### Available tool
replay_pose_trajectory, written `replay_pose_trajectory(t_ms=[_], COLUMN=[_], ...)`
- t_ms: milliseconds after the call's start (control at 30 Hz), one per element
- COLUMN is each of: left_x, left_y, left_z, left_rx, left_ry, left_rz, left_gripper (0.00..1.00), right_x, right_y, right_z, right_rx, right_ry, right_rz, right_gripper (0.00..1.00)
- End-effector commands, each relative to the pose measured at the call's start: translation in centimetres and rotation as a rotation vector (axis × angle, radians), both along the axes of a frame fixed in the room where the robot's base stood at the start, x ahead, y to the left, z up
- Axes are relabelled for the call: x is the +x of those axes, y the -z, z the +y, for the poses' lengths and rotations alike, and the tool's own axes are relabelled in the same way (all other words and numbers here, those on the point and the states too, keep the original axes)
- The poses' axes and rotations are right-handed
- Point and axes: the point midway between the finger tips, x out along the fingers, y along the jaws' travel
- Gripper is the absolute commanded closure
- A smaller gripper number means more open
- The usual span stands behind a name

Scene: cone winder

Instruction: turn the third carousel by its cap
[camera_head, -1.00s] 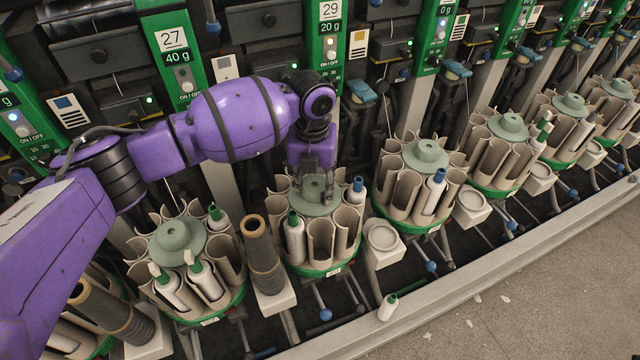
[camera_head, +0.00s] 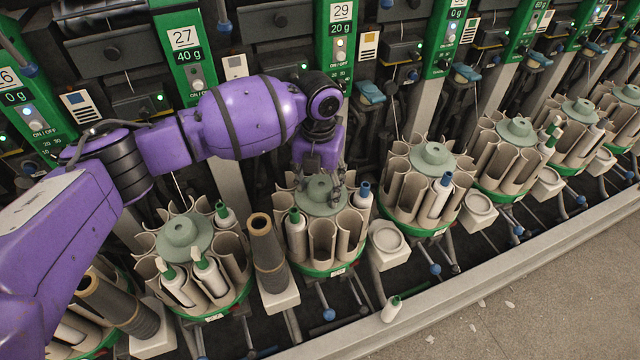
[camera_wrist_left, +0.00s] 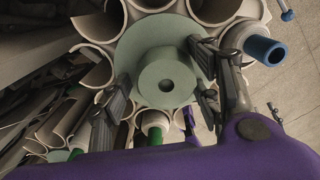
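A carousel (camera_head: 322,243) with beige open pockets and a green base ring stands under my left gripper (camera_head: 325,187) in the head view. Its grey-green cap (camera_head: 308,196) is a round disc with a raised knob. In the wrist view, the cap (camera_wrist_left: 165,45) and its knob (camera_wrist_left: 163,84) lie between the spread fingers of my left gripper (camera_wrist_left: 158,104). The fingers stand apart on both sides of the knob; I cannot tell whether they touch the cap. A green-tipped bobbin (camera_head: 296,235) and a blue-tipped tube (camera_head: 363,196) sit in the carousel's pockets. My right gripper is not in view.
Similar carousels stand on the left (camera_head: 183,237) and right (camera_head: 432,160). A brown cone stack (camera_head: 266,250) stands close on the left. A pale square stand (camera_head: 387,240) is close on the right. A loose bobbin (camera_head: 391,309) lies near the metal rail (camera_head: 455,295).

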Motion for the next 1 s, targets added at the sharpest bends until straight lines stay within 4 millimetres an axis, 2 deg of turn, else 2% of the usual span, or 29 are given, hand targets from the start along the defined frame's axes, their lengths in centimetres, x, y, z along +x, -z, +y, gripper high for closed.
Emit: replay_pose_trajectory(t_ms=[367,467,800,1000], left_x=[0.1,0.1,0.1,0.0], left_y=[-0.7,-2.1,-9.2,-11.5], left_z=[-0.2,-0.2,-0.1,-0.1], left_rx=[-0.005,-0.006,-0.004,-0.003], left_ry=[0.001,0.001,0.001,0.001], left_rz=[-0.003,-0.003,-0.004,-0.001], left_gripper=[0.4,0.4,0.4,0.4], right_x=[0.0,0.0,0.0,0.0], right_y=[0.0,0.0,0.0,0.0], right_z=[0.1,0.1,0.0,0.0], right_rx=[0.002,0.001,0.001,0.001], right_ry=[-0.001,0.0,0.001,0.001], right_rz=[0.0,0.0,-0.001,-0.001], right_gripper=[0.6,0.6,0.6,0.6])
